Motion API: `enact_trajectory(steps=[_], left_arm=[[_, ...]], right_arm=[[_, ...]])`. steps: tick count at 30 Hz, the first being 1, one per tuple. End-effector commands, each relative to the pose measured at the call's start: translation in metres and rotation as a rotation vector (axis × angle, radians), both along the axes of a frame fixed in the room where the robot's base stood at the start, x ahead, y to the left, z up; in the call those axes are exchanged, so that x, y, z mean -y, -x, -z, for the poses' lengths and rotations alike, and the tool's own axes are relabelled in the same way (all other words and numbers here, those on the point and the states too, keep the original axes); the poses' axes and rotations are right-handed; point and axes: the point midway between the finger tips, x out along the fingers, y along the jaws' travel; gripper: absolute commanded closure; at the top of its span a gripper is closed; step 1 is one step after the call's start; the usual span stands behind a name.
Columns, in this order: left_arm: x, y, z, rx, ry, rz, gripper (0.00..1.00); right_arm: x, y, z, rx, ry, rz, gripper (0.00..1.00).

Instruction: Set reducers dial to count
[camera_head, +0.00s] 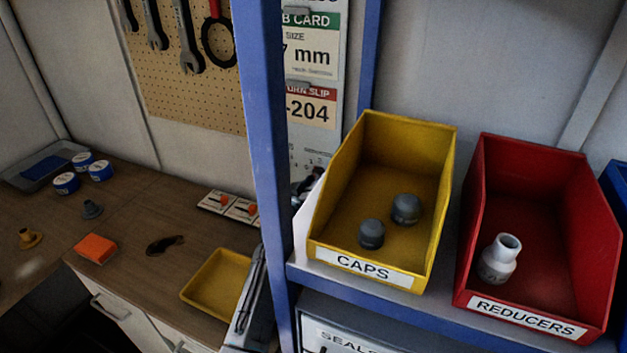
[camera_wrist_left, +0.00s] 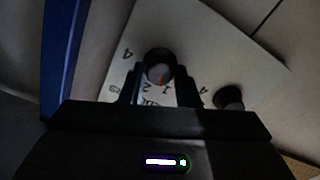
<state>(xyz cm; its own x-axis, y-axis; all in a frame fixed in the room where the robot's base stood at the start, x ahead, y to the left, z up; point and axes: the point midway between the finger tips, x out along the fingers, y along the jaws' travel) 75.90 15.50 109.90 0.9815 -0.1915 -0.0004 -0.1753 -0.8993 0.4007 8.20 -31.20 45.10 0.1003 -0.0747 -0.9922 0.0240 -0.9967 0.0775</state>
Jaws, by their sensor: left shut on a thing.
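A white dial panel (camera_wrist_left: 215,50) with printed digits fills much of the left wrist view. A dark round dial (camera_wrist_left: 160,66) with a red pointer mark sits between the fingers of my left gripper (camera_wrist_left: 160,84), which is shut on it. The red mark points toward the printed 1 and 2. A second dark dial (camera_wrist_left: 229,97) is to the right, free. I cannot read which dial is for reducers. In the head view my left gripper (camera_head: 306,184) is a dark shape partly behind the blue post. The red REDUCERS bin (camera_head: 590,225) holds one visible grey-white reducer (camera_head: 498,259).
The yellow CAPS bin (camera_head: 335,215) holds two grey caps. A blue shelf post (camera_head: 262,120) stands close beside my left arm. On the bench left are a yellow tray (camera_head: 215,283), an orange block (camera_head: 95,248) and blue-and-white rolls (camera_head: 67,183). Tools hang on a pegboard (camera_head: 185,95).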

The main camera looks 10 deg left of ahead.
Motion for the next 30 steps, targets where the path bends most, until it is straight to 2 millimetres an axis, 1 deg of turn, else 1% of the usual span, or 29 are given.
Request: enact_trajectory(steps=[9,24,25,27,28,30], left_arm=[[-0.0001,0.0001,-0.0003,-0.022,0.111,0.0,0.94],[-0.0001,0.0,-0.0001,-0.025,0.128,0.0,0.94],[-0.0001,0.0,-0.0001,-0.025,0.128,0.0,0.65],[-0.0001,0.0,-0.0001,-0.025,0.127,0.0,0.52],[-0.0001,0.0,-0.0001,-0.025,0.127,0.0,0.49],[-0.0001,0.0,-0.0001,-0.025,0.127,0.0,0.49]], right_arm=[[-0.0015,-0.0004,-0.006,0.001,-0.002,0.001,0.55],[-0.0023,-0.0005,-0.0062,0.001,-0.002,0.001,0.55],[-0.0023,-0.0005,-0.0061,0.001,-0.002,0.001,0.55],[-0.0023,-0.0005,-0.0061,0.001,-0.002,0.001,0.55],[-0.0023,-0.0005,-0.0062,0.001,-0.002,0.001,0.55],[-0.0023,-0.0005,-0.0062,0.001,-0.002,0.001,0.55]])
